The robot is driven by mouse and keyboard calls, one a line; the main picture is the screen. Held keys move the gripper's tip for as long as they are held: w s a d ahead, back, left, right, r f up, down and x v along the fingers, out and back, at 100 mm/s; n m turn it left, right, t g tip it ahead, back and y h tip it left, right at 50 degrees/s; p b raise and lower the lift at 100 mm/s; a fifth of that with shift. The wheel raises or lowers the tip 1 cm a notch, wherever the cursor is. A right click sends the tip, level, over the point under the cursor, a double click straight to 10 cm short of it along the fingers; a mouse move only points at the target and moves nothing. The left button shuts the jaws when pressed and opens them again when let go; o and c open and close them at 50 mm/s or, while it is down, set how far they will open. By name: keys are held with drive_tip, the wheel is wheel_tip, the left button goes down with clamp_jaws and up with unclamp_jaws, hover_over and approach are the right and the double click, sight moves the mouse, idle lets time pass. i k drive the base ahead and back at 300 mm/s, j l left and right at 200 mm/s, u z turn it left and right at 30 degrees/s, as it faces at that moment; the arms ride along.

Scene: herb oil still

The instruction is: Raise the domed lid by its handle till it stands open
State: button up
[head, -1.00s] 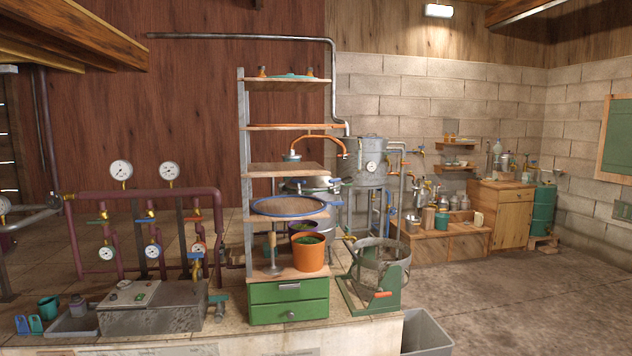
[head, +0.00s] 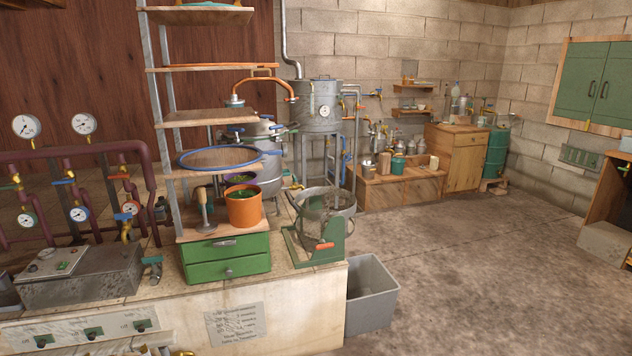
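A silver vessel with a rounded, lid-like top (head: 258,129) stands behind the shelf rack, partly hidden by its boards and the blue-rimmed sieve. Blue clamps or handles show around its edge. A copper-coloured bent pipe (head: 264,82) arches above it. The top looks closed, but I cannot make out a lifting handle for certain. My gripper is not in view.
The shelf rack (head: 160,110) and green drawers (head: 228,258) stand on the bench in front of the vessel. A green-framed basket (head: 318,240) is beside them. A grey bin (head: 370,300) stands on the floor. Open floor (head: 480,270) lies to the right.

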sight(253, 129)
drive_tip(key=i+z, duration=0.15)
drive_tip(key=i, duration=0.45)
drive_tip(key=i+j+z, duration=0.1)
drive_tip(key=i, duration=0.45)
drive_tip(key=i+j+z, duration=0.15)
drive_tip(key=i, duration=0.45)
drive_tip(key=i+z, duration=0.35)
drive_tip(key=i, duration=1.4)
drive_tip(key=i+u, duration=0.9)
drive_tip(key=i+l+u, duration=0.4)
drive_tip(key=j, duration=0.1)
